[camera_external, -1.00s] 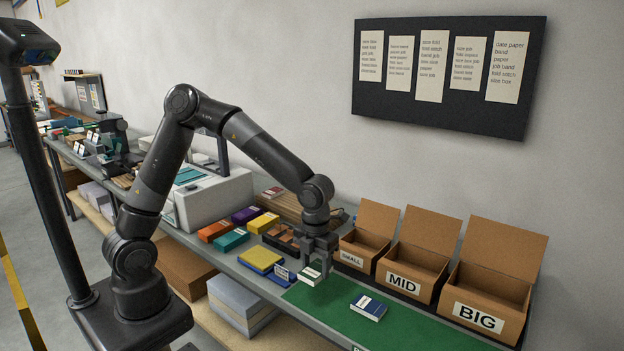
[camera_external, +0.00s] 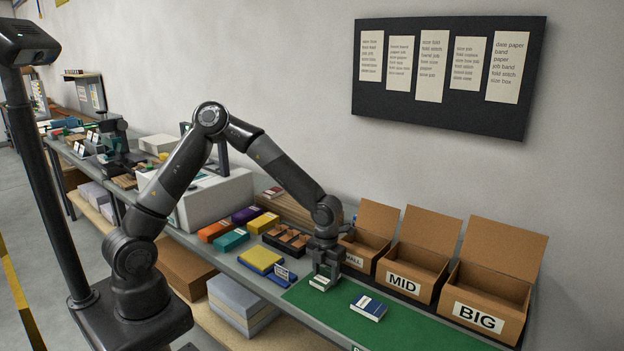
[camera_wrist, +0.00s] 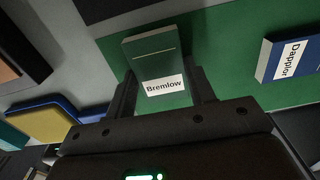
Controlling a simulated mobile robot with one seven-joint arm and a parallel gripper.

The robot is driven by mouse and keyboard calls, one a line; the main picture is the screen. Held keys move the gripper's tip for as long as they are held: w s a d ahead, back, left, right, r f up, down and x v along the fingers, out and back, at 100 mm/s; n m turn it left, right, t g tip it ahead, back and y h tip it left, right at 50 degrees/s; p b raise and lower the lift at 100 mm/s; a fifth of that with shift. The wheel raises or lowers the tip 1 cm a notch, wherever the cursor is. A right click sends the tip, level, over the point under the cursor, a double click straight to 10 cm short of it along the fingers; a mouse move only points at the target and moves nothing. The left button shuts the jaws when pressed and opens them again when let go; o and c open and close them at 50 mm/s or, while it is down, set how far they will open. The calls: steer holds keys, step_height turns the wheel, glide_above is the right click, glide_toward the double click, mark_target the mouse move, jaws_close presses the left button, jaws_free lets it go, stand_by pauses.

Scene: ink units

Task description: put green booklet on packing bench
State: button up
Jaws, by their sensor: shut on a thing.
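The green booklet (camera_wrist: 154,62) with a white label reading "Bremlow" is between the fingers of my gripper (camera_wrist: 165,95) in the wrist view. In the external view my gripper (camera_external: 326,275) is shut on the green booklet (camera_external: 321,283), low over the left end of the green mat (camera_external: 420,328) on the bench. I cannot tell whether the booklet touches the mat. A blue booklet (camera_external: 368,306) lies on the mat to the right. It also shows at the right of the wrist view (camera_wrist: 290,57), labelled "Dapplor".
Open cardboard boxes marked MID (camera_external: 403,285) and BIG (camera_external: 480,315) stand behind the mat, with a small box (camera_external: 366,248) left of them. A yellow pad (camera_external: 261,259) and a divided tray (camera_external: 287,238) lie to the left. The mat's front right is clear.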

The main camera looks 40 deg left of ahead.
steer(key=o, duration=1)
steer(key=shift+f, duration=0.1)
